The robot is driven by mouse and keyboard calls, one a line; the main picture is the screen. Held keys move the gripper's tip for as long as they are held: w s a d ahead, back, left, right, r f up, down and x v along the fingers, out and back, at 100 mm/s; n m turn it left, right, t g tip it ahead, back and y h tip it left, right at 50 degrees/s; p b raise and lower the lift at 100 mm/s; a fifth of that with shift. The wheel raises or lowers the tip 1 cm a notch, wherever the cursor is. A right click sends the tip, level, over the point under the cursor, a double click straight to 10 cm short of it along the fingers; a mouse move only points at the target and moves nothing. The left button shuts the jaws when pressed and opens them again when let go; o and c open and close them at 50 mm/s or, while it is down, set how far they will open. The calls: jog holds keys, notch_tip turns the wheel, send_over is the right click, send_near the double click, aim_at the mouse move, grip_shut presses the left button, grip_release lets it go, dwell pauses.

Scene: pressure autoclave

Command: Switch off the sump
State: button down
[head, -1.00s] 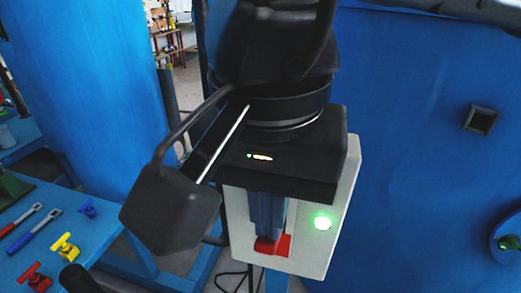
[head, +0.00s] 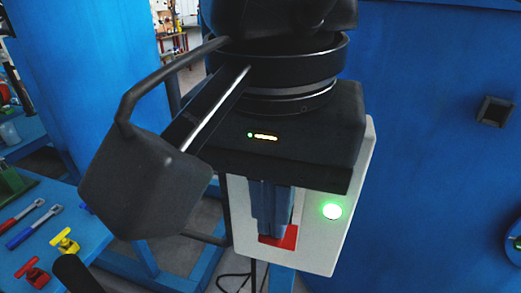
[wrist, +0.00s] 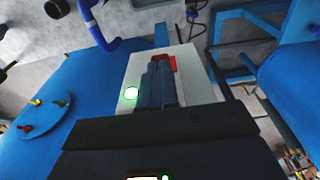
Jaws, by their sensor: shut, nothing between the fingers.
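A pale grey-white switch box (head: 352,185) stands upright in front of the blue tank. It has a lit green lamp (head: 332,211) on its right and a red switch part (head: 290,238) low on its face. My gripper (head: 273,236) is shut and empty, its blue-grey fingers in front of the box and covering part of the red switch. In the wrist view the box (wrist: 196,78), the red part (wrist: 172,60) at the fingertips and the green lamp (wrist: 131,93) also show. I cannot tell whether the fingers touch the switch.
A blue table (head: 95,225) at the lower left holds a yellow valve handle (head: 65,241), a red one (head: 33,272) and hand tools. The large blue tank (head: 430,120) is close behind the box. A blue frame (head: 150,255) stands below left.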

jog(key=s+f+b, duration=0.1)
jog(key=b, duration=0.3)
jog(key=s+f+b, duration=0.1)
jog(key=f+b, duration=0.1)
jog(key=b, duration=0.2)
jog(key=shift+s+a, duration=0.1)
jog(key=shift+a, duration=0.3)
jog(key=shift+r, duration=0.7)
jog(key=shift+r, duration=0.1)
jog(key=s+d+r, duration=0.2)
jog(key=d+r, duration=0.8)
jog(key=d, duration=0.1)
jog(key=shift+s+d+r, duration=0.2)
jog(key=shift+s+r, duration=0.15)
jog(key=shift+r, duration=0.05)
